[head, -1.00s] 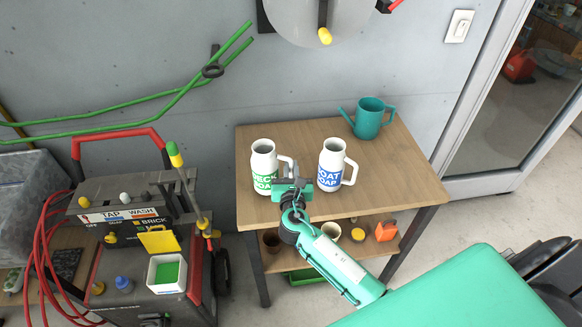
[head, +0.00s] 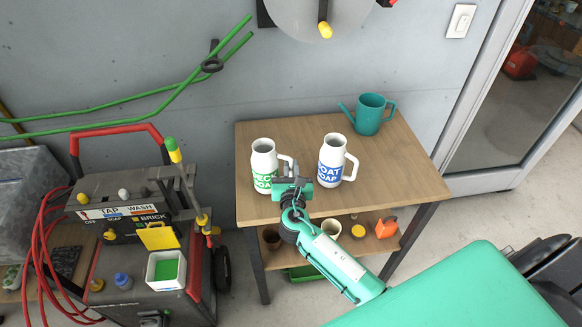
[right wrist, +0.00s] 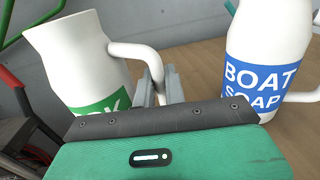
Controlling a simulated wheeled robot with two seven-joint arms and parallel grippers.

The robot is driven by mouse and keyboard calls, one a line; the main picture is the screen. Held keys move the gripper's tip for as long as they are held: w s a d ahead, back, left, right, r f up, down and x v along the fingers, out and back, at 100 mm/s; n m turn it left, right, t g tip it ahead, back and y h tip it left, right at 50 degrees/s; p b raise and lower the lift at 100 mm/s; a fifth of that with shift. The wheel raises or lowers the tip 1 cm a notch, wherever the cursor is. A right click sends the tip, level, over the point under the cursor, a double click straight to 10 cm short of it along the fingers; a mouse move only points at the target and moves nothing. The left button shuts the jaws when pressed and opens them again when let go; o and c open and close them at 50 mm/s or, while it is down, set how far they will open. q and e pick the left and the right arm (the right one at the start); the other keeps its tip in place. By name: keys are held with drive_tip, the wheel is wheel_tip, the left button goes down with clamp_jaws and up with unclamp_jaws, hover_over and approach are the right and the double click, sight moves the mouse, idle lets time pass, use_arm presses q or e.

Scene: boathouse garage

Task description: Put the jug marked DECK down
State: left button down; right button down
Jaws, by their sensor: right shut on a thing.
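The white jug with the green DECK SOAP label (head: 263,163) is at the left of the wooden table (head: 385,165). My right gripper (head: 289,180) is shut on its handle, on the jug's right side. In the right wrist view the jug (right wrist: 82,62) stands left of the fingers (right wrist: 160,88), its handle between them, and looks a little tilted. Its base is hidden there. In the head view its base is at or very near the tabletop; I cannot tell whether it touches. My left gripper is not in view.
A white jug with a blue BOAT SOAP label (head: 331,160) stands close on the right. A teal watering can (head: 370,114) stands at the back right. The table's right front is clear. A shelf below holds cups. A wash cart (head: 120,230) is left of the table.

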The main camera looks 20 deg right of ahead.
drive_tip(key=shift+f, duration=0.3)
drive_tip(key=c, duration=1.4)
unclamp_jaws()
drive_tip(key=c, duration=0.4)
drive_tip(key=shift+s, duration=0.15)
drive_tip(key=shift+p+v, duration=0.45)
drive_tip(key=shift+v, duration=2.5)
drive_tip(key=v, duration=0.9)
drive_tip(key=shift+a+p, duration=0.1)
drive_tip(key=shift+p, duration=0.25)
